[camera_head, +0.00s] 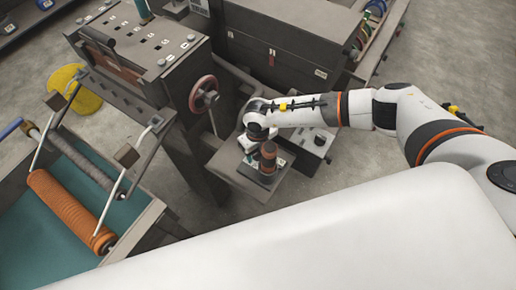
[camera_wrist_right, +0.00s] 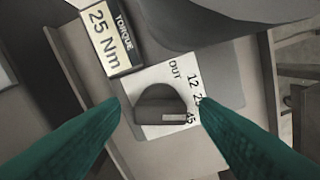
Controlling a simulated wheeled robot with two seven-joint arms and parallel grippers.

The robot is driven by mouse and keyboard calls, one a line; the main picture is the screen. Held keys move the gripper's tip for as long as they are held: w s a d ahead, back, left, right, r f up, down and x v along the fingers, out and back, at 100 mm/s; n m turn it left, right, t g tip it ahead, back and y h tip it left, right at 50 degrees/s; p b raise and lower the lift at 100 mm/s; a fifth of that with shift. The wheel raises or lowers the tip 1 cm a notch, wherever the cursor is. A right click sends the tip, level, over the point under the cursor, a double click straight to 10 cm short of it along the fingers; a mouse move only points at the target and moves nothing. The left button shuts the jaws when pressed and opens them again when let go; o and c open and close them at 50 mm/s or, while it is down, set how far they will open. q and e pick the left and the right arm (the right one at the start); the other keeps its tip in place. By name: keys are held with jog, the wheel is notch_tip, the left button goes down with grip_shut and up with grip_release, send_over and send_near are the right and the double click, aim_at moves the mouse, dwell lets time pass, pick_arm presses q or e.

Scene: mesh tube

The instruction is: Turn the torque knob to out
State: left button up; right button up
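The torque knob (camera_wrist_right: 155,98) is a dark round dial with a raised bar, seen in the right wrist view on a pale scale plate (camera_wrist_right: 150,128). The white mark on its bar points right, towards the printed 45. The word OUT is printed above the knob, with 12 and another partly hidden number along the right. My right gripper (camera_wrist_right: 162,104) is open, with one green finger on each side of the knob; contact is not visible. In the head view my right gripper (camera_head: 252,140) is over the small machine platform, its fingertips hard to make out. My left gripper is not in view.
A label reading TORQUE 25 Nm (camera_wrist_right: 107,38) sits up-left of the knob. A copper-coloured cylinder (camera_head: 268,158) stands on the platform close to my right gripper. A handwheel (camera_head: 204,95) is up-left, and a control box (camera_head: 316,142) is to the right.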

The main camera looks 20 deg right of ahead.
jog(key=c, duration=0.9)
jog(key=shift+w+f+n+b, duration=0.1)
jog(key=shift+n+b, duration=2.45)
jog(key=shift+n, duration=0.25)
jog(key=shift+r, duration=0.2)
jog(key=o, duration=1)
